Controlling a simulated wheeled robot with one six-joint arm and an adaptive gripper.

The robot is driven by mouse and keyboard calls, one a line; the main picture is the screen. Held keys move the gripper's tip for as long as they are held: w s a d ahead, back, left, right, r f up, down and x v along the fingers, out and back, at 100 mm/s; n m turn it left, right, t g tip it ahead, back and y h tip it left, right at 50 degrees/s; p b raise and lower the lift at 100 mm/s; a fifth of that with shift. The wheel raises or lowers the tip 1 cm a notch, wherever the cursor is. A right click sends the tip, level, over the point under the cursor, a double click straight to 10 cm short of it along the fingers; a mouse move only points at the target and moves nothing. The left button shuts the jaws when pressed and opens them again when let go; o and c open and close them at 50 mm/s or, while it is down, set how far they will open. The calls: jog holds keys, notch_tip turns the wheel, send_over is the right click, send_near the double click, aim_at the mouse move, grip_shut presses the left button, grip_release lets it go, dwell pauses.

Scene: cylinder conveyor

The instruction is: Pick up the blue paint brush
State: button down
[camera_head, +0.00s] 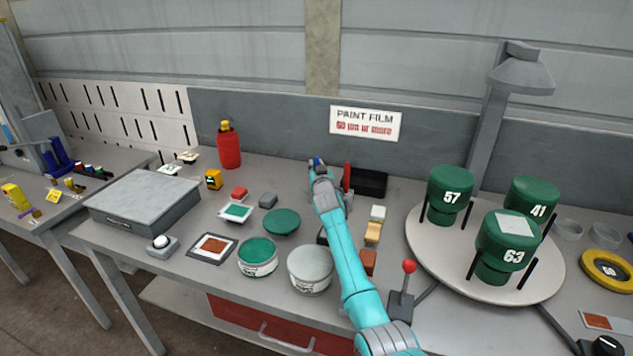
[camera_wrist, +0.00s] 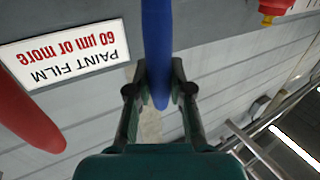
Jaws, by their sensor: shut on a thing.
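The blue paint brush shows in the wrist view as a long blue handle (camera_wrist: 157,45), held between the two fingers of my gripper (camera_wrist: 159,78). In the head view a small bit of blue (camera_head: 317,161) shows at the tip of my gripper (camera_head: 320,172), near the back of the workbench. My gripper is shut on the blue handle. The brush's bristle end is not visible in either view.
A red handle (camera_head: 347,177) stands close to the right of my gripper, by a black box (camera_head: 369,183); it also shows in the wrist view (camera_wrist: 25,115). Paint tins, including a grey-topped one (camera_head: 310,262), stand in front. A round turntable (camera_head: 425,245) bears green containers.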

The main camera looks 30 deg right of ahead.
notch_tip(320, 180, up, 10)
jog(key=shift+r, duration=0.1)
dwell(0.4)
dwell(2.2)
